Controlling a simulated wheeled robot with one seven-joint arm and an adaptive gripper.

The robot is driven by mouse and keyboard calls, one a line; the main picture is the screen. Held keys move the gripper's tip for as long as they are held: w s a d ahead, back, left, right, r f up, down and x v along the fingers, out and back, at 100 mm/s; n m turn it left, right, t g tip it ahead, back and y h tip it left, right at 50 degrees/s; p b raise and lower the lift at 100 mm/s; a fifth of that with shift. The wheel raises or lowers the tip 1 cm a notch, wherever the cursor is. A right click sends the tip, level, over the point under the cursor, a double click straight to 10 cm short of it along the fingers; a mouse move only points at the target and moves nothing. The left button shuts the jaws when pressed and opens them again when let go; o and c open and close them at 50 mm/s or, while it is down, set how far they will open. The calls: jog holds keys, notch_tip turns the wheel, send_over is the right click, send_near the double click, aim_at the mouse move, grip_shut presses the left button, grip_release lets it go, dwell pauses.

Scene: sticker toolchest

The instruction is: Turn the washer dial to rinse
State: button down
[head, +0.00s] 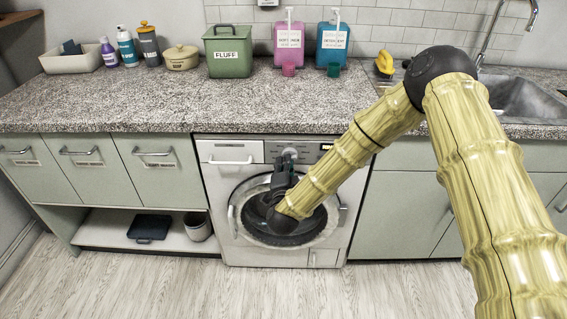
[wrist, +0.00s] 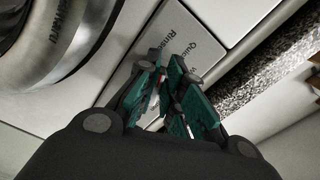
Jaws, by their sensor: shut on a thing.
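The washer (head: 215,180) stands under the counter, with a round glass door at its front. Its control panel (head: 312,152) runs along the top right of the front. In the wrist view the panel (wrist: 173,22) carries printed words, among them "Quick" and "Rinse". My gripper (head: 287,158) is at this panel, above the door; its green-padded fingers (wrist: 172,68) also show in the wrist view, close together at the panel below these words. They are shut on the dial, which they almost wholly hide. I cannot tell which word the dial points to.
The round door (wrist: 45,45) bulges out beside my gripper. A detergent drawer handle (head: 230,160) sticks out left of the panel. The speckled counter edge (head: 150,120) overhangs above. The floor before the washer is clear.

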jog(key=shift+f+n, duration=0.1)
jog(key=shift+n, duration=0.5)
jog(key=c, duration=1.5)
grip_release()
jog(key=shift+c, duration=0.2)
jog(key=shift+s, duration=0.1)
jog(key=s, duration=1.2)
jog(key=shift+w, duration=0.1)
